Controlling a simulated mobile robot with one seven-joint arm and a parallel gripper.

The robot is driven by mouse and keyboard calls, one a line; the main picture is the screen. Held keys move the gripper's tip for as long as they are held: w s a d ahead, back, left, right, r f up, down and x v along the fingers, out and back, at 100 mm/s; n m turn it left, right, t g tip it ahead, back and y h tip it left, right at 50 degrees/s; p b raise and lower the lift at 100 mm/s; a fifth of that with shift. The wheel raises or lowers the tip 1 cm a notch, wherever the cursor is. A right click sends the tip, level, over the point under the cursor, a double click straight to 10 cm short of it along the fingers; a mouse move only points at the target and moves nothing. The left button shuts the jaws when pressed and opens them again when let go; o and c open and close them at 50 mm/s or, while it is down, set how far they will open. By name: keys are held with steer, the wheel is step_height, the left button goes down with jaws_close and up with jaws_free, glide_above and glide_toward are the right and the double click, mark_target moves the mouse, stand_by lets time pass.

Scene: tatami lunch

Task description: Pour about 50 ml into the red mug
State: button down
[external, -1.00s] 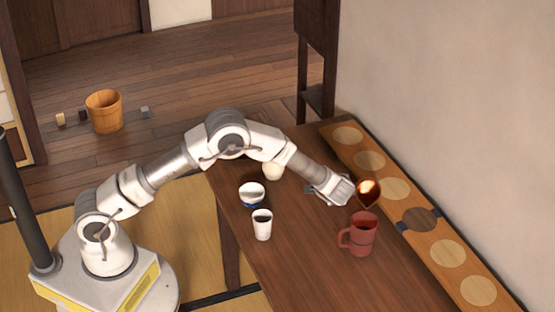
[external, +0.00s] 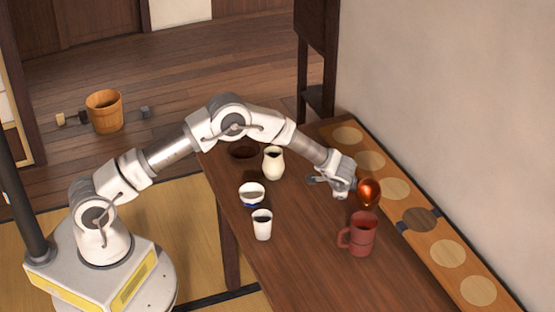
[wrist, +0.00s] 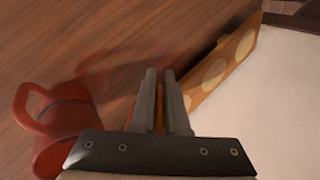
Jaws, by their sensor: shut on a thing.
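The red mug (external: 363,238) stands upright on the table with its handle to the left; its inside looks dark and its level cannot be read. In the wrist view the mug (wrist: 62,135) is at the lower left. My gripper (external: 352,186) is shut on a shiny copper vessel (external: 369,193), held above and just behind the mug. The vessel's rounded side faces the external camera, and its opening is hidden. In the wrist view my gripper (wrist: 162,85) has its fingers close together, with a sliver of orange between them. No stream of liquid shows.
A cream pitcher (external: 273,164), a dark bowl (external: 243,153), a blue-and-white bowl (external: 251,195) and a white cup (external: 262,228) stand to the left on the table (external: 310,262). A wooden board with pale discs (external: 470,268) runs along the wall. The table's front is clear.

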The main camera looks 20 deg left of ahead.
steer(key=f+g, duration=0.1)
steer(key=f, duration=0.1)
steer(key=w+f+g, duration=0.1)
steer(key=f, duration=0.1)
steer(key=shift+w+a+f+g+h, duration=0.15)
steer(key=shift+w+f+g+h, duration=0.05)
steer(key=shift+g+h, duration=0.1)
steer(key=g+b, duration=0.1)
steer(key=f+g+b, duration=0.1)
steer(key=b, duration=0.1)
steer(key=shift+w+f, duration=0.15)
steer(key=shift+w, duration=0.2)
steer(key=shift+w+f+g+h+b, duration=0.15)
steer(key=shift+g+h+b, duration=0.15)
steer(key=shift+g+b, duration=0.7)
steer(key=shift+b, duration=0.65)
steer(key=shift+m, duration=0.3)
